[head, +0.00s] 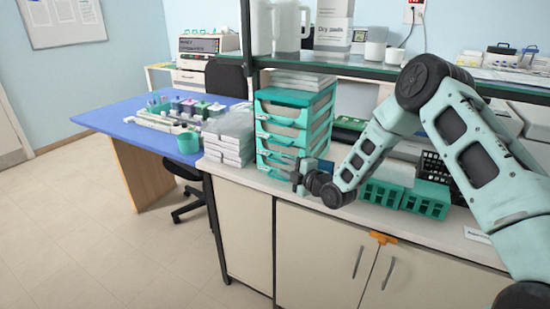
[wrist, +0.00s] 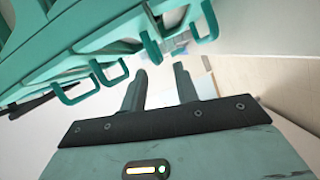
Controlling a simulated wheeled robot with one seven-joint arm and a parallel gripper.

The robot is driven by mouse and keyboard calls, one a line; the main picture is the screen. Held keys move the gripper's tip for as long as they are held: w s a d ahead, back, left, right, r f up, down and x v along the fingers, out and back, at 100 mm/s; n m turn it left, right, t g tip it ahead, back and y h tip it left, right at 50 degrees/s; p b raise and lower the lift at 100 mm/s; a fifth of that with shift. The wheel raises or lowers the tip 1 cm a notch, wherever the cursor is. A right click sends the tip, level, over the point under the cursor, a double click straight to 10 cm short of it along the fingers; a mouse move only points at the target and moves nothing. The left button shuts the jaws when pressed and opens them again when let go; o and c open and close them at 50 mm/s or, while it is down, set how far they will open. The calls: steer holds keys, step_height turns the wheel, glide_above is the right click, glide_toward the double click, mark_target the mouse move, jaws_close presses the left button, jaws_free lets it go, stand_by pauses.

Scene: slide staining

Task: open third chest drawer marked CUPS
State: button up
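The teal chest of drawers (head: 291,130) stands on the counter, with several pale-fronted drawers stacked in it. No drawer is visibly pulled out, and the CUPS marking cannot be read. In the wrist view the chest (wrist: 75,45) fills the upper left, with several teal loop handles (wrist: 78,92) along its edge. My gripper (head: 298,176) is at the lower front right of the chest in the head view. In the wrist view the gripper (wrist: 160,72) has its two dark fingers apart with nothing between them. The handles lie beyond and above the fingers, not between them.
White stacked packs (head: 229,135) stand left of the chest. Teal baskets (head: 426,198) stand on the counter to the right. A glass shelf (head: 400,68) runs above. The blue table (head: 120,112) with staining items is at left. Floor (head: 100,220) at left is clear.

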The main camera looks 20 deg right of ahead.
mark_target(275, 161)
steer(key=p+x, duration=0.1)
steer(key=x, duration=0.5)
steer(key=shift+w+a, duration=0.1)
steer(key=shift+w, duration=0.05)
jaws_close()
